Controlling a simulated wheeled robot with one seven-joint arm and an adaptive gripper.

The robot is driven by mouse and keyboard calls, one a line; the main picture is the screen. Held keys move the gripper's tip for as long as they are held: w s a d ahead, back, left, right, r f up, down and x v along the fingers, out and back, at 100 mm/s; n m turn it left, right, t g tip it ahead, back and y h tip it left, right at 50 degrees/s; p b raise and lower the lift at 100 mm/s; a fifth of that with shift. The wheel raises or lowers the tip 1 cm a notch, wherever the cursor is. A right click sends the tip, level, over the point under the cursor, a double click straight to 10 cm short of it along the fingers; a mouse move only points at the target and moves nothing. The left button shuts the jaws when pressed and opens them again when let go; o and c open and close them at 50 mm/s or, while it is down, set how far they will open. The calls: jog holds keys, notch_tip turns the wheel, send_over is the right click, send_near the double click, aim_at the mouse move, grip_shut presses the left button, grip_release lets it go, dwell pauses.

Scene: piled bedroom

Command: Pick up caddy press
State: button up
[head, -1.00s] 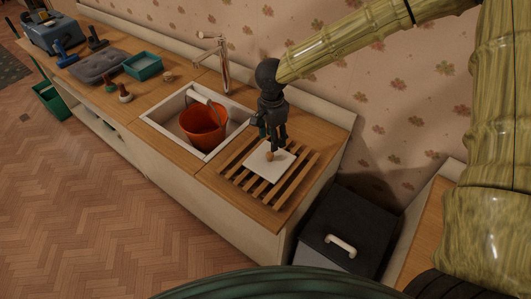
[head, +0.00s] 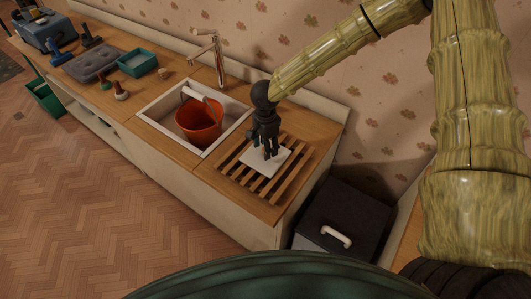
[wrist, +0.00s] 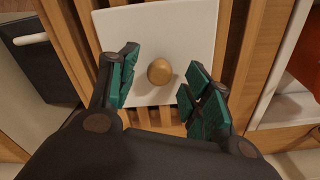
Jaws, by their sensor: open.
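The caddy press looks to be the white square plate (head: 257,164) with a round wooden knob, lying flat on the wooden slatted rack. In the wrist view its plate (wrist: 140,28) fills the upper middle, and the knob (wrist: 159,71) stands between my fingers. My gripper (head: 269,155) points down over the plate in the head view, where its fingers hide the knob. In the wrist view my gripper (wrist: 162,62) is open, with a green-padded finger on each side of the knob and a visible gap to both.
The slatted rack (head: 236,175) sits on the counter end beside the sink (head: 163,118), which holds an orange bucket (head: 197,125). A tall tap (head: 217,62) rises behind the sink. A dark bin (head: 345,208) with a white handle stands right of the counter.

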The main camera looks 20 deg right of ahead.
jog(key=shift+f, duration=1)
grip_shut()
jog(key=shift+r, duration=0.15)
